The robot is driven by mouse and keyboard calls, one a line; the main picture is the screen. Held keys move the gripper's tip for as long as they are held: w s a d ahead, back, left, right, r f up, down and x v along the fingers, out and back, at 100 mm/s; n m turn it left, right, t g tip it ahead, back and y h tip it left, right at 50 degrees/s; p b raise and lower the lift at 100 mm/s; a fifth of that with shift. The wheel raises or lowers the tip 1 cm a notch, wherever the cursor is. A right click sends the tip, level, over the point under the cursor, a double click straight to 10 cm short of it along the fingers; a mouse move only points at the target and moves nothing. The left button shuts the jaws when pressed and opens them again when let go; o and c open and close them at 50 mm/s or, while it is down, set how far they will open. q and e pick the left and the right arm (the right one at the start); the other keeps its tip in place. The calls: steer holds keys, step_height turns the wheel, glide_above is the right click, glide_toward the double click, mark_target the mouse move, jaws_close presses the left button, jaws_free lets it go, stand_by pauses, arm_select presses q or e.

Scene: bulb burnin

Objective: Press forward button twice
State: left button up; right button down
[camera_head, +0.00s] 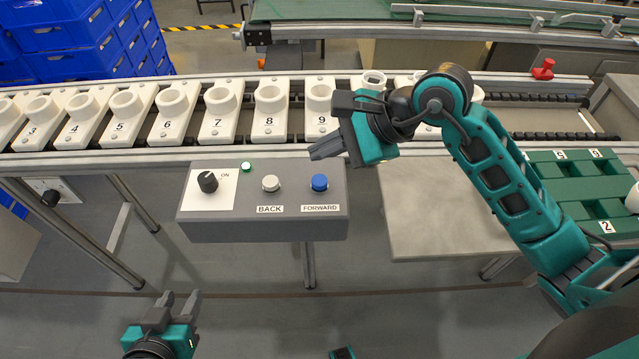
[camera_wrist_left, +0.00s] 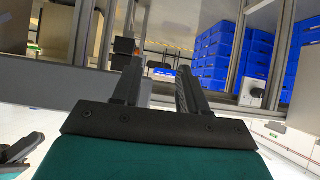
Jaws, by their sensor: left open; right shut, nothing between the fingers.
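The blue FORWARD button (camera_head: 320,182) sits at the right of a grey control box (camera_head: 262,228). My right gripper (camera_head: 318,150) is shut and empty, above and behind the FORWARD button, near the box's back edge and apart from the button. My left gripper (camera_head: 172,300) is open and empty, low at the front left, below the box. Its two fingers also show in the left wrist view (camera_wrist_left: 157,85), with nothing between them.
The box also carries a white BACK button (camera_head: 270,183), a black knob (camera_head: 208,181) and a lit green lamp (camera_head: 246,166). Behind it a conveyor (camera_head: 90,158) bears numbered white holders (camera_head: 218,110). A green tray (camera_head: 565,180) lies at right; blue crates (camera_head: 75,50) stand back left.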

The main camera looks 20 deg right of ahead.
mark_target(325, 182)
step_height(325, 182, down, 4)
steer(key=b, duration=0.2)
steer(key=shift+b, duration=0.3)
arm_select(q)
steer(key=shift+w+d+f+h, duration=0.3)
steer(key=shift+w+d+f, duration=0.2)
steer(key=shift+w+d, duration=0.15)
steer(key=shift+s+f, duration=0.2)
steer(key=shift+s, duration=0.1)
steer(key=shift+f, duration=0.15)
arm_select(e)
steer(key=shift+f, duration=0.1)
stand_by(0.6)
arm_select(q)
steer(key=shift+a+f+b, duration=0.1)
steer(key=shift+f+b, duration=0.35)
steer(key=shift+b, duration=0.2)
arm_select(e)
steer(key=shift+f, duration=0.35)
